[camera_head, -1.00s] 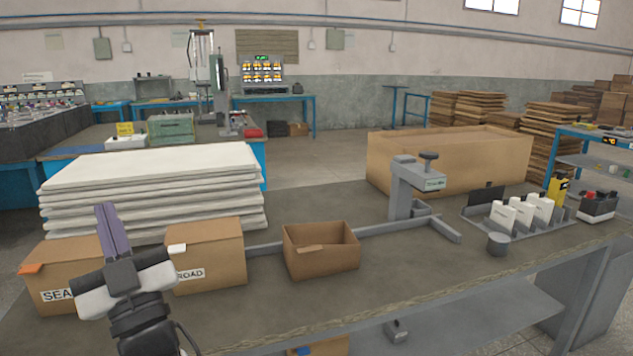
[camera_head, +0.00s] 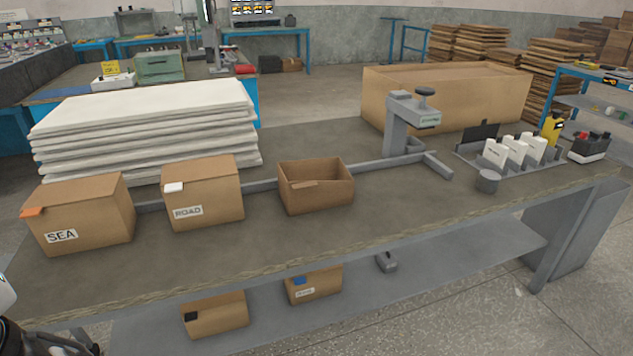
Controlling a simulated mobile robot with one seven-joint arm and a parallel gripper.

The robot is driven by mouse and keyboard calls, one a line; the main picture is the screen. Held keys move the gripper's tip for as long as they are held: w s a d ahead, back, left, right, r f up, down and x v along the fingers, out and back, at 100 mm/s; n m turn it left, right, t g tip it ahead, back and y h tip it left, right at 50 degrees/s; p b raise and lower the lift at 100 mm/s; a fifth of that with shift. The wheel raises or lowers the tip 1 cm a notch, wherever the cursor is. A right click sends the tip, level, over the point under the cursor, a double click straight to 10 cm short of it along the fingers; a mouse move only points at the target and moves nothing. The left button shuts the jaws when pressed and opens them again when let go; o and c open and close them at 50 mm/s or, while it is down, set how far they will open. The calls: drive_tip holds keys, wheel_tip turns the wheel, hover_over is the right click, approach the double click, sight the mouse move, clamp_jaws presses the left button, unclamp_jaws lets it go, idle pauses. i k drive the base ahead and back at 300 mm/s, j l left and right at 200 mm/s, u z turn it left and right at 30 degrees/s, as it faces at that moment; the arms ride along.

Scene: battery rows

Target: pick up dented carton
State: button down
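Several brown cartons are in view, and I cannot tell for sure which one is dented. A closed carton marked SEA (camera_head: 85,215) with an orange tab stands at the left of the workbench. A closed carton marked ROAD (camera_head: 203,192) with a white tab stands beside it. An open, empty-looking carton (camera_head: 318,190) with a small flap at its front rim is right of these. Two more cartons are on the lower shelf: one with a black tab (camera_head: 217,315) and one with a blue tab (camera_head: 314,284). My gripper is out of view; only part of my arm shows at the lower left edge.
White stacked sheets (camera_head: 145,128) lie behind the left cartons. A grey rail and clamp stand (camera_head: 397,125), a large open box (camera_head: 440,100) and a rack of white packs (camera_head: 512,150) occupy the right. The bench front is clear. A small grey device (camera_head: 386,262) lies on the shelf.

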sight(314, 185)
drive_tip(key=i+j+z, duration=0.5)
drive_tip(key=i+j, duration=0.25)
drive_tip(key=i, duration=0.4)
